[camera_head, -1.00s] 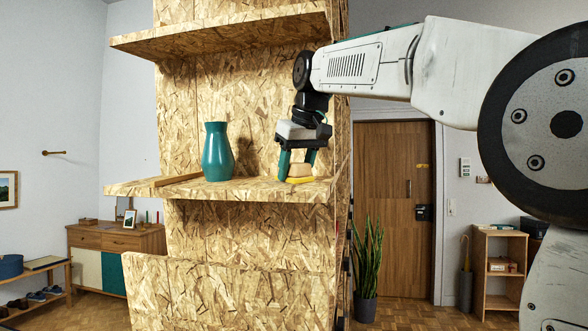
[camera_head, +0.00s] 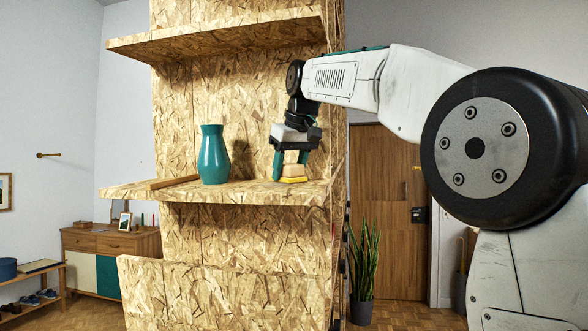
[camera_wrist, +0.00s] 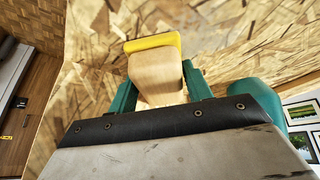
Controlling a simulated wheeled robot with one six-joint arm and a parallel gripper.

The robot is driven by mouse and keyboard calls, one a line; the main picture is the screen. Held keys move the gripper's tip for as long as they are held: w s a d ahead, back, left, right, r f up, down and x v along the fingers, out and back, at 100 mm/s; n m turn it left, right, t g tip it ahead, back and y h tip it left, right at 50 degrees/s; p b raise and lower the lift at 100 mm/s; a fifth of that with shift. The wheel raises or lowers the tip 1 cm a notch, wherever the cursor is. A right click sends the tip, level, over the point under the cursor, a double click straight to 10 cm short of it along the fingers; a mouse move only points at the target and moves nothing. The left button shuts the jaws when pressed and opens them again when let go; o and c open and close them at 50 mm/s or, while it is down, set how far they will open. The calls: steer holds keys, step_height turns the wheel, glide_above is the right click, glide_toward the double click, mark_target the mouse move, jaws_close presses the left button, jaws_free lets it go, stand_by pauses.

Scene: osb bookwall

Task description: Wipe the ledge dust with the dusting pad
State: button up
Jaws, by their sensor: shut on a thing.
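The dusting pad (camera_head: 293,171) has a pale wooden grip and a yellow base. My gripper (camera_head: 291,164) is shut on its wooden grip, and the yellow base is at the top of the ledge (camera_head: 250,192), close to its right end. In the wrist view the pad (camera_wrist: 155,72) sits between my two green fingers (camera_wrist: 157,85), yellow side away from me. Whether the yellow base touches the ledge is hard to tell. I cannot make out any dust on the ledge.
A teal vase (camera_head: 213,155) stands upright on the ledge, left of my gripper. A thin wooden strip (camera_head: 174,182) lies left of the vase. An upper shelf (camera_head: 220,38) overhangs the ledge. The OSB wall closes off the back.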

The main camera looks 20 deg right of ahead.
mark_target(284, 178)
steer(key=shift+s+a+f, duration=0.25)
steer(key=shift+s+a, duration=0.3)
steer(key=shift+s, duration=0.1)
steer(key=shift+s+a+f, duration=0.2)
steer(key=shift+s+a, duration=0.3)
steer(key=shift+s, duration=0.1)
steer(key=shift+s+a+f, duration=0.1)
steer(key=shift+s+a, duration=0.55)
steer(key=shift+s, duration=0.2)
steer(key=shift+s+a+f, duration=0.1)
steer(key=shift+s+a, duration=0.5)
steer(key=shift+s, duration=0.3)
steer(key=shift+s+a, duration=0.65)
steer(key=shift+s, duration=0.2)
steer(key=shift+w+a, duration=0.5)
steer(key=shift+a, duration=0.15)
steer(key=shift+w+d+r, duration=0.1)
steer(key=shift+w+d, duration=0.5)
steer(key=shift+w, duration=0.25)
steer(key=shift+w+d+r, duration=0.1)
steer(key=shift+w+d, duration=0.5)
steer(key=shift+w, duration=0.2)
steer(key=shift+w+d+r, duration=0.25)
steer(key=shift+w+d, duration=0.6)
steer(key=shift+w, duration=0.3)
steer(key=shift+w+d+r, duration=0.25)
steer(key=shift+w+d, duration=0.6)
steer(key=shift+w, duration=0.3)
steer(key=shift+r, duration=0.1)
